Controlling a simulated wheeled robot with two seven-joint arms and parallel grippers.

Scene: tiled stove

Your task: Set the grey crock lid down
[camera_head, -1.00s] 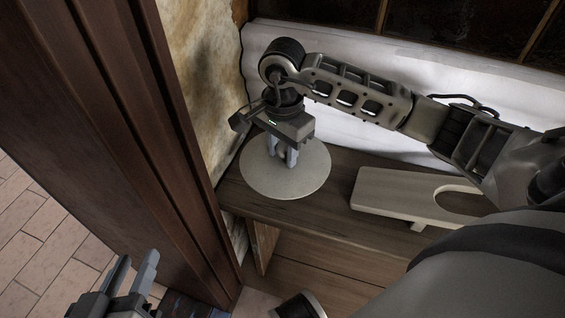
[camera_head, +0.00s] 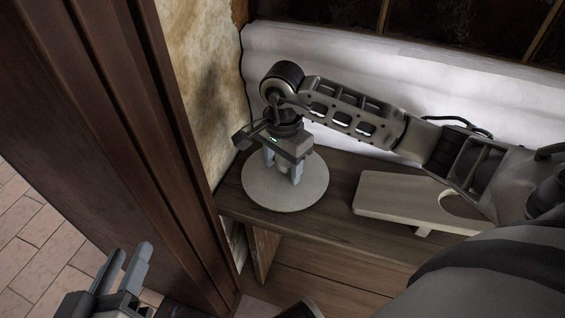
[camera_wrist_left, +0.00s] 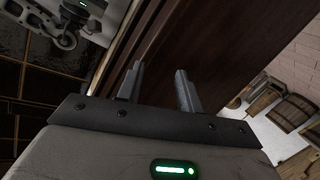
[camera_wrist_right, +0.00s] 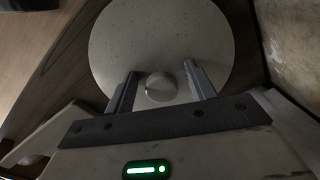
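The grey crock lid (camera_head: 262,194) is a pale, speckled round disc. It lies flat on the dark wooden bench top (camera_head: 345,225), near its left end. Its round knob (camera_wrist_right: 160,87) shows in the right wrist view, between the fingers. My right gripper (camera_head: 283,172) points down over the lid. Its fingers stand apart on either side of the knob with a gap at each side, so it is open. My left gripper (camera_head: 125,268) is open and empty at the lower left, away from the lid; its spread fingers also show in the left wrist view (camera_wrist_left: 158,85).
A pale wooden board (camera_head: 395,197) with a cut-out lies on the bench right of the lid. A dark wooden post (camera_head: 130,130) stands between my left gripper and the bench. A stained wall (camera_head: 195,80) and a white ledge (camera_head: 350,60) border the bench.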

